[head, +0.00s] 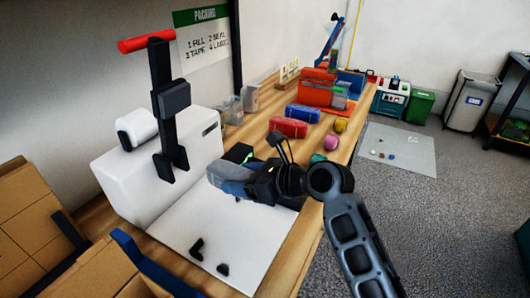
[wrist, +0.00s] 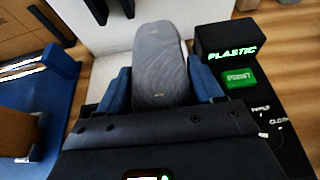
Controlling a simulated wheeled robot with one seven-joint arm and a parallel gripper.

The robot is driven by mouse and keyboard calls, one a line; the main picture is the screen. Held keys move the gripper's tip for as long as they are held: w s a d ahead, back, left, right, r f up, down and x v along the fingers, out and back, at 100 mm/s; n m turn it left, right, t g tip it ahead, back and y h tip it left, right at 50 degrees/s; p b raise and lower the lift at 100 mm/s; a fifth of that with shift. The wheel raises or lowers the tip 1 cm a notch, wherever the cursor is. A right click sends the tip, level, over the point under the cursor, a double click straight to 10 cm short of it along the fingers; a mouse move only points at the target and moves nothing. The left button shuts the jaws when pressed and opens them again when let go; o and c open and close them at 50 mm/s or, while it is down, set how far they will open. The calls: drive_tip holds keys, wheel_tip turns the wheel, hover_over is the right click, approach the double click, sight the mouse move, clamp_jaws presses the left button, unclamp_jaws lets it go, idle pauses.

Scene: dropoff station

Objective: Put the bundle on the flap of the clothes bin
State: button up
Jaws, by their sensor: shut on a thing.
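My gripper (head: 238,182) is shut on a grey, rounded cloth bundle (wrist: 158,62). In the wrist view the bundle points away from me between the two blue fingers. In the head view the bundle (head: 222,172) is partly covered by a finger and is over or beside the white panel; I cannot tell how high. I cannot tell for sure which thing is the clothes bin. A grey bin (head: 468,103) with a small label stands on the floor at the far right. Its flap is not clear at this size.
A white boxy machine (head: 135,185) with a white panel (head: 225,245) stands on the wooden bench (head: 265,110). A blue roll (head: 302,113) and a red roll (head: 287,127) lie further along. Cartons (head: 40,215) are at left. A green bin (head: 418,106) stands right. Carpet at right is mostly clear.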

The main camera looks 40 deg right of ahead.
drive_tip(key=a+f, duration=0.1)
drive_tip(key=a, duration=0.1)
drive_tip(key=a+f, duration=0.4)
drive_tip(key=a, duration=0.1)
drive_tip(key=shift+w+a, duration=0.1)
drive_tip(key=shift+w, duration=0.3)
drive_tip(key=shift+r, duration=0.1)
drive_tip(key=shift+d, duration=0.25)
